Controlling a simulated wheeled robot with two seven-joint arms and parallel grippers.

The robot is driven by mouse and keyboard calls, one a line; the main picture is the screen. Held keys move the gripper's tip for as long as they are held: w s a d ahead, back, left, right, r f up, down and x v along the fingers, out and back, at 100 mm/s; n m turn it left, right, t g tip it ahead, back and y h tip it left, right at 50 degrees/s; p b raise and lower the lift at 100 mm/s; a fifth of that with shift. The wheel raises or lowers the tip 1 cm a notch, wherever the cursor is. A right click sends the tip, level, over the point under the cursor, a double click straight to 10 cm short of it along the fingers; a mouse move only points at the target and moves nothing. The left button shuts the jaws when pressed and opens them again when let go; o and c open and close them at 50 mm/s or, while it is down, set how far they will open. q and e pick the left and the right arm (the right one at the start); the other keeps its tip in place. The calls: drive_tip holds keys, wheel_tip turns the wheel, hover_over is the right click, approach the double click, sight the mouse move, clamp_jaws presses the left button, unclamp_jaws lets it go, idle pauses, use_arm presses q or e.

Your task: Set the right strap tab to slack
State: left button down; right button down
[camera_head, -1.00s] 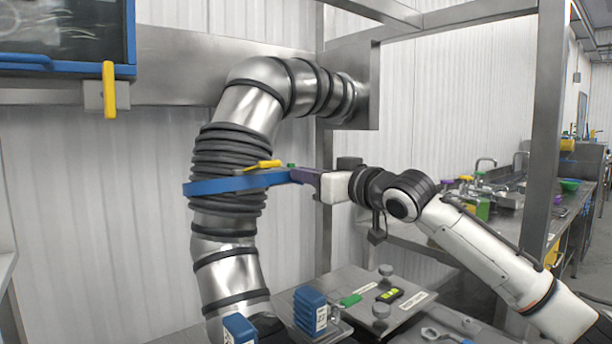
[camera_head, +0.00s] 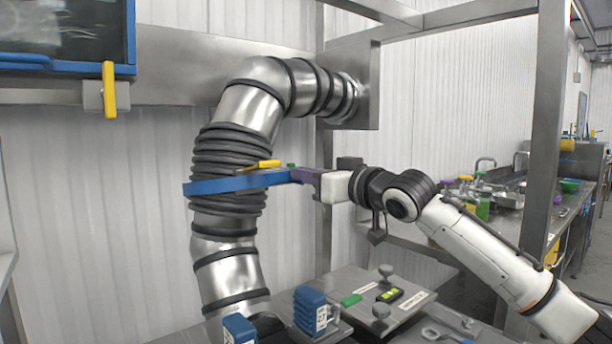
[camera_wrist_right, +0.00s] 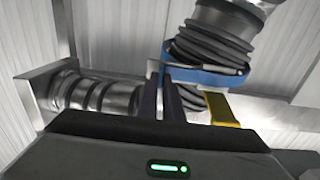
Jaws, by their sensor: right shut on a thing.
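A blue strap (camera_head: 235,184) goes around the black ribbed sleeve (camera_head: 228,152) of a bent metal duct. A yellow tab (camera_head: 265,164) sits on top of the strap, and it also shows in the right wrist view (camera_wrist_right: 221,109). My right gripper (camera_head: 300,176), with purple fingers, is shut on the strap's right end, where the right strap tab is mostly hidden between the fingers. A small green piece (camera_head: 291,166) shows just above them. In the right wrist view the two dark fingers (camera_wrist_right: 161,95) meet the blue strap (camera_wrist_right: 205,77). My left gripper is not in view.
A metal post (camera_head: 545,140) rises at the right.

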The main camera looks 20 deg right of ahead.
sight(276, 174)
drive_tip(key=shift+a, duration=0.1)
drive_tip(key=a, duration=0.1)
drive_tip(key=s+a, duration=0.1)
drive_tip(key=a, duration=0.1)
drive_tip(key=shift+s+a+f+b, duration=0.1)
drive_tip(key=shift+a+f+b, duration=0.1)
drive_tip(key=shift+b, duration=0.15)
drive_tip(key=shift+s+a+r, duration=0.15)
drive_tip(key=shift+a, duration=0.2)
drive_tip(key=c, duration=1.9)
unclamp_jaws()
drive_tip(key=shift+d, duration=0.15)
drive_tip(key=b+v, duration=0.1)
drive_tip(key=v, duration=0.9)
drive_tip(key=shift+s+b, duration=0.15)
drive_tip(key=shift+b, duration=0.2)
